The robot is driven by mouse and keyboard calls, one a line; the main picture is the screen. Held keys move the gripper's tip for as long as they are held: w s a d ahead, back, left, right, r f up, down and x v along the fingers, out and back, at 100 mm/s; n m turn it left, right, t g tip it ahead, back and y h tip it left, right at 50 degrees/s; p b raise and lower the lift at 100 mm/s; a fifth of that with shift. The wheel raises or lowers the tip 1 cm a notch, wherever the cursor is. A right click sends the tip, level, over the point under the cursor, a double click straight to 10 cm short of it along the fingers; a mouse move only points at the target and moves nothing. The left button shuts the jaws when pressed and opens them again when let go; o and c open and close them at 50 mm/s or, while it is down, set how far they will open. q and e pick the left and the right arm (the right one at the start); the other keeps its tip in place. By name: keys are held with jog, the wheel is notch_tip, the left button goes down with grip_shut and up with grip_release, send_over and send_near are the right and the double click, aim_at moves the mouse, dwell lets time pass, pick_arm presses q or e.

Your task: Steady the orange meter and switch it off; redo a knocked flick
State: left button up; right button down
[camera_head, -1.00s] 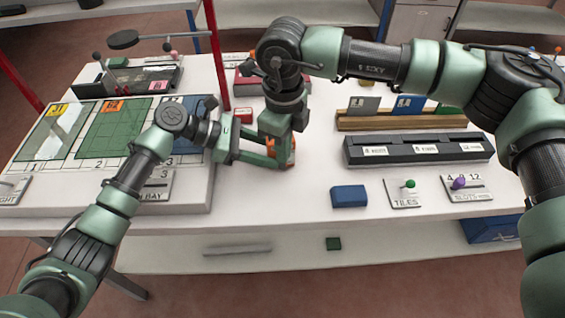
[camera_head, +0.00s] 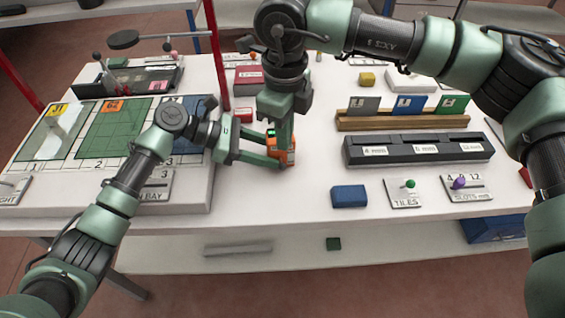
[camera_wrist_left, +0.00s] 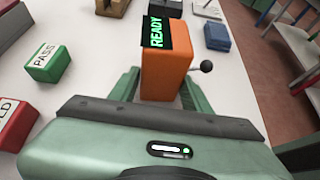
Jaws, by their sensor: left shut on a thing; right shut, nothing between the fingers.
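The orange meter (camera_head: 288,157) stands on the white table near the middle. In the left wrist view the meter (camera_wrist_left: 166,72) shows a lit green READY display and a black ball-tipped lever (camera_wrist_left: 206,66) on its right side. My left gripper (camera_head: 276,151) is shut on the meter from the left, its fingers along both sides in the left wrist view (camera_wrist_left: 160,90). My right gripper (camera_head: 285,138) is shut and empty, pointing down over the meter and covering part of it in the head view. Whether it touches the meter cannot be told.
A blue block (camera_head: 349,196), the TILES switch plate (camera_head: 403,194) and a black slotted rack (camera_head: 418,149) stand to the right. A green PASS block (camera_wrist_left: 49,65) and a red block (camera_wrist_left: 14,124) lie left of the meter in the wrist view. Table in front is clear.

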aim_at(282, 163)
jog(key=shift+w+a+f, duration=0.2)
jog(key=shift+w+f, duration=0.35)
jog(key=shift+f, duration=0.15)
jog(key=shift+w+f, duration=0.25)
jog(key=shift+f, duration=0.1)
jog(key=shift+s+f, duration=0.1)
jog(key=shift+f, duration=2.05)
jog(key=shift+f, duration=0.1)
pick_arm(q)
jog(key=shift+c, duration=0.3)
pick_arm(e)
jog(key=shift+f, duration=0.55)
jog(key=shift+r, duration=0.1)
notch_tip(282, 163, up, 7)
jog(key=s, duration=0.1)
